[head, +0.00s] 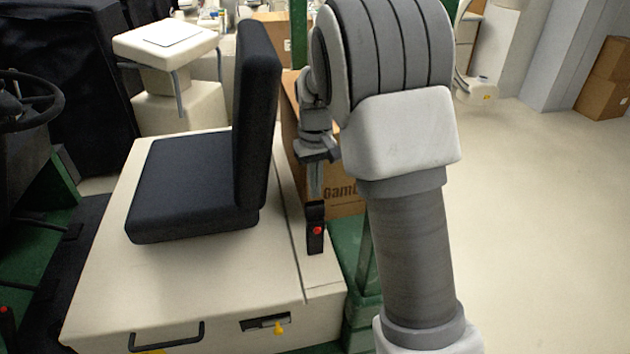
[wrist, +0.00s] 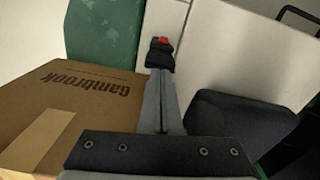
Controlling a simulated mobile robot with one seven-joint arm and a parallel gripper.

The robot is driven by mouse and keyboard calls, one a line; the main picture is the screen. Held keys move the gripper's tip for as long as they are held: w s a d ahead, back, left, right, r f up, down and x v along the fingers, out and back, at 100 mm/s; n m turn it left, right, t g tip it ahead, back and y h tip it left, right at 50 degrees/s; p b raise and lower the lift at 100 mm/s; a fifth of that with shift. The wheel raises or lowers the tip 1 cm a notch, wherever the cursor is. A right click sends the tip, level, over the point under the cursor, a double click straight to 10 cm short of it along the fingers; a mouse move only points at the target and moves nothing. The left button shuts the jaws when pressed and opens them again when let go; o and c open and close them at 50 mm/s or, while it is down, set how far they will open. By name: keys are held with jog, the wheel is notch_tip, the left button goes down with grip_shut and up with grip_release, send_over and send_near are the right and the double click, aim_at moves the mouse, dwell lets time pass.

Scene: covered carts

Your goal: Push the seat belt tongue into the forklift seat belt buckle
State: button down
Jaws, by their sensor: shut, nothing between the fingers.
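The black seat belt buckle (head: 316,236) with a red button stands upright on the cream seat base, right of the dark seat. It also shows in the wrist view (wrist: 158,57), just beyond my fingertips. My gripper (head: 315,194) points down from above with its grey fingers closed together, nothing seen between them. The tips are at or very near the buckle's top end; I cannot tell whether they touch. I cannot make out the seat belt tongue in either view; whether it sits in the buckle is hidden.
The dark seat (head: 190,185) with its upright backrest stands close left of my gripper. A cardboard box (head: 345,203) stands close behind, on the right. The cream seat base (head: 195,290) has a black handle at its front. Open floor lies to the right.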

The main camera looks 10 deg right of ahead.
aim_at(315, 205)
notch_tip(315, 205, up, 17)
jog(key=s+r+m+t+b, duration=0.1)
jog(key=s+r+t+b, duration=0.15)
jog(key=s, duration=1.25)
jog(key=s+f+t, duration=0.3)
jog(key=s+f, duration=0.5)
jog(key=s, duration=0.4)
jog(key=shift+s+a, duration=0.15)
